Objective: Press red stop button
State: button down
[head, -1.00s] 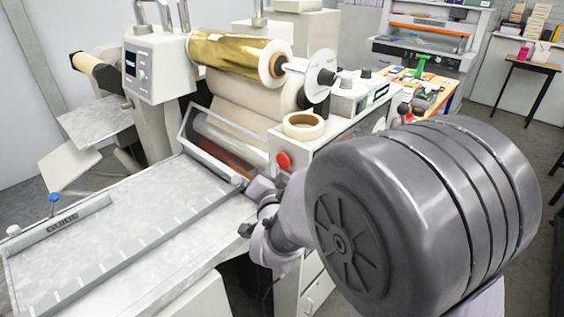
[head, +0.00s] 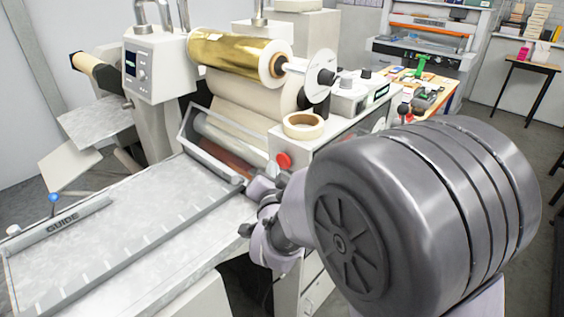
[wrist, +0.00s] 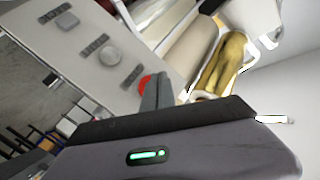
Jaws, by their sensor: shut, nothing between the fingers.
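The red stop button (head: 283,160) is a round red knob on the front face of the pale machine cabinet, below a roll of tape. In the wrist view the red button (wrist: 146,83) shows just left of my fingers, which hide part of it. My gripper (head: 260,188) is shut and empty, a little below and left of the button in the head view. In the wrist view my gripper (wrist: 160,75) points toward the panel beside the button. I cannot tell whether the fingertips touch the panel or the button.
A gold foil roll (head: 235,54) and a clear guard (head: 215,145) are left of the button. The tape roll (head: 303,126) sits on the cabinet top above it. The feed table (head: 140,235) with its guide bar spreads at lower left. The panel has several other controls.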

jog(key=shift+w+d+b, duration=0.3)
jog(key=shift+w+b, duration=0.05)
jog(key=shift+b, duration=0.2)
jog(key=shift+w+d+b, duration=0.3)
jog(key=shift+b, duration=0.05)
dwell(0.5)
jog(key=shift+a, duration=0.1)
jog(key=shift+s+a+b, duration=0.45)
jog(key=shift+s+b, duration=0.1)
jog(key=shift+s, duration=0.05)
jog(key=shift+s+a+b, duration=0.85)
jog(key=shift+s+a, duration=0.85)
jog(key=shift+s, duration=0.15)
